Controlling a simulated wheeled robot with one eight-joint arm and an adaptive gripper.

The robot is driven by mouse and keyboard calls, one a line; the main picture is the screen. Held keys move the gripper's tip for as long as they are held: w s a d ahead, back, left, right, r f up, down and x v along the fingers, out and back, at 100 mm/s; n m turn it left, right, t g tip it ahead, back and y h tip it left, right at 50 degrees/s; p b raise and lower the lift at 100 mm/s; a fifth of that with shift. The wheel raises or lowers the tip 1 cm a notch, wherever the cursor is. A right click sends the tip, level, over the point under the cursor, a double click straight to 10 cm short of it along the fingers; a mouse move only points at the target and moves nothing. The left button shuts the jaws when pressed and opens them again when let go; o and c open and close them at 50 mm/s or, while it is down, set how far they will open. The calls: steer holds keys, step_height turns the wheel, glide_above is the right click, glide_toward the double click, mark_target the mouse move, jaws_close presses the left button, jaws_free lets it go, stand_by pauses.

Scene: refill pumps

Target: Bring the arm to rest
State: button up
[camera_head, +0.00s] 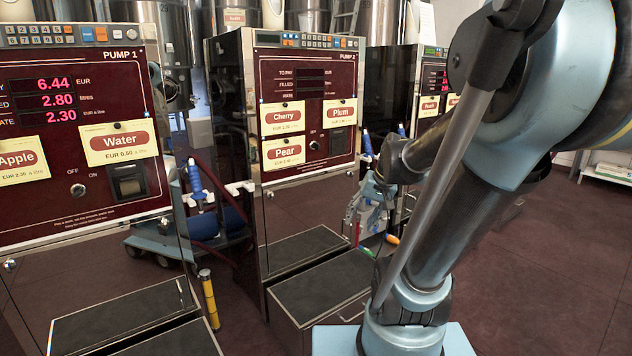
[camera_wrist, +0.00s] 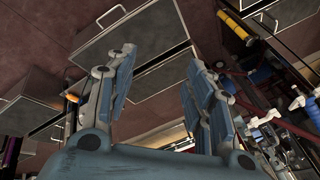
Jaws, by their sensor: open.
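My arm (camera_head: 450,190) reaches down from the upper right in the head view, its links bent and standing over the floor. My gripper (camera_head: 367,212) is in front of the middle pump, to the right of its panel. In the wrist view my gripper (camera_wrist: 160,80) has its two blue-grey finger pads well apart, with nothing between them. Behind the fingers are a dark step box and the floor. Part of the gripper is small and partly hidden by the arm in the head view.
Pump 1 (camera_head: 75,125) stands at left, its display lit. The middle pump (camera_head: 305,110) has Cherry, Plum and Pear labels; a third pump (camera_head: 432,80) is partly hidden. Dark step boxes (camera_head: 325,285) stand below. A yellow post (camera_head: 209,298) stands between pumps. Floor at right (camera_head: 560,270) is clear.

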steer(key=s+d+f+h, duration=0.1)
steer(key=s+d+f, duration=0.1)
steer(key=s, duration=0.4)
steer(key=s+d+f+n+g+h, duration=0.1)
steer(key=s+d+f+h, duration=0.1)
steer(key=s, duration=0.5)
step_height(320, 180, down, 2)
steer(key=shift+s+d, duration=0.15)
steer(key=shift+d, duration=0.5)
steer(key=shift+w+f, duration=0.2)
steer(key=shift+w, duration=0.25)
